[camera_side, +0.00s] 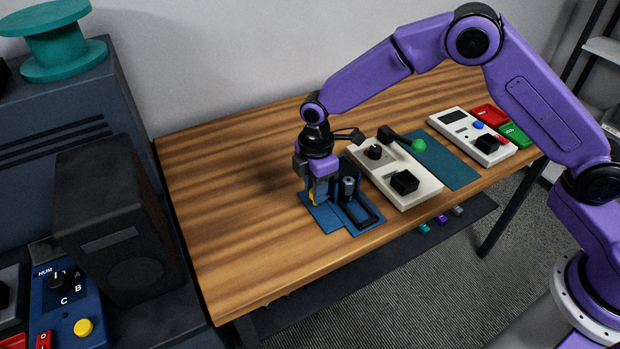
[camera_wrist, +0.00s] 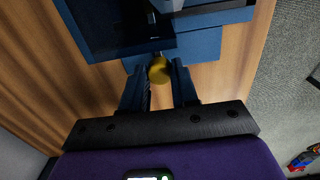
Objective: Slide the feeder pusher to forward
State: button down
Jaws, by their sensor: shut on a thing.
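The feeder (camera_side: 341,215) is a dark blue base with rails and a dark cylinder, near the front of the wooden table in the side view. Its pusher has a yellow round knob (camera_wrist: 159,70), which shows between my fingers in the wrist view; a bit of yellow (camera_side: 313,197) shows beside the fingers in the side view. My gripper (camera_wrist: 160,85) points down at the left part of the feeder and is shut on the yellow knob. The fingers hide part of the knob and slide. The wrist view also shows the blue feeder base (camera_wrist: 205,44) beyond the knob.
Right of the feeder stands a white control box (camera_side: 395,174) with black knobs. A green ball-topped lever (camera_side: 418,146) is behind it by a teal mat (camera_side: 448,163). Another white box (camera_side: 470,135) and red and green bins (camera_side: 515,134) lie farther right. The table's left part (camera_side: 225,215) is clear.

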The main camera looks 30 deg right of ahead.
jog(key=shift+s, duration=3.05)
jog(key=c, duration=0.8)
grip_release()
jog(key=shift+s, duration=0.1)
jog(key=shift+c, duration=0.2)
jog(key=shift+w+r, duration=0.2)
jog(key=shift+r, duration=0.35)
notch_tip(320, 180, up, 16)
jog(key=shift+r, duration=0.2)
jog(key=shift+s, duration=0.15)
